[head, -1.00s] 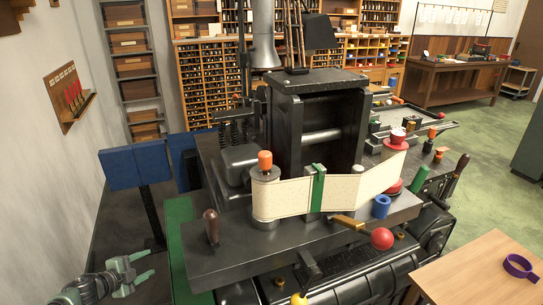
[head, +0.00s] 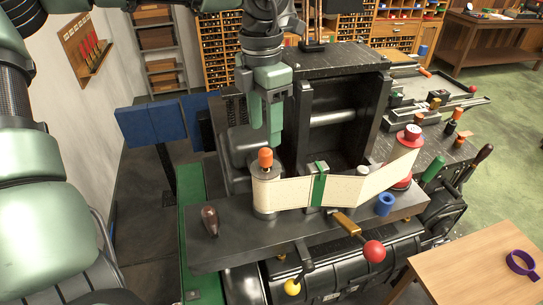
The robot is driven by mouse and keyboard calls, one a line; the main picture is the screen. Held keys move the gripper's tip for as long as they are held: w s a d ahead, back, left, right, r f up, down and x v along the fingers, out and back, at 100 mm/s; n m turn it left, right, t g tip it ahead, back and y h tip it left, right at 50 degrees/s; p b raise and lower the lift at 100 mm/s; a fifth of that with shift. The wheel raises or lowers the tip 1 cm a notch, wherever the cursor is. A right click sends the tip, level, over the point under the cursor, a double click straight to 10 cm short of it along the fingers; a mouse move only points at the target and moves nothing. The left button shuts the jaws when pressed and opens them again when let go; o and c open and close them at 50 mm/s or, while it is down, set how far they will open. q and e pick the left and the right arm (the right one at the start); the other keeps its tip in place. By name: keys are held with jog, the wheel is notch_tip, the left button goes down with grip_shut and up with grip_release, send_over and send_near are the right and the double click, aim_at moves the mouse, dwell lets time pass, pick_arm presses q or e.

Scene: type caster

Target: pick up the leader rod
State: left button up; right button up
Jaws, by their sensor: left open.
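My left gripper (head: 267,135) points straight down, its two green fingers apart and empty. In the picture its tips are just above the orange knob (head: 265,158) on top of the left spool (head: 266,196); I cannot tell the exact gap in depth. A cream paper ribbon (head: 290,192) runs from this spool under a green strap (head: 319,187) to the red-ended spool (head: 408,150) at the right. I cannot tell for sure which part is the leader rod; a pale horizontal rod (head: 333,118) spans the dark frame behind the ribbon. My right gripper is out of view.
The dark machine tower (head: 344,75) stands close behind and right of the gripper. A brown-handled lever (head: 210,221), a red ball knob (head: 374,251) and a blue ring (head: 384,204) are on the machine's front. A wooden table (head: 460,275) is at lower right.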

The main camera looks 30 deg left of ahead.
aim_at(264, 152)
pick_arm(q)
jog(key=shift+s+f, duration=0.2)
jog(key=shift+f, duration=0.1)
notch_tip(264, 152, down, 6)
jog(key=p, duration=0.3)
jog(key=shift+s+d+p, duration=0.15)
jog(key=shift+p, duration=0.2)
jog(key=shift+f, duration=0.5)
grip_shut()
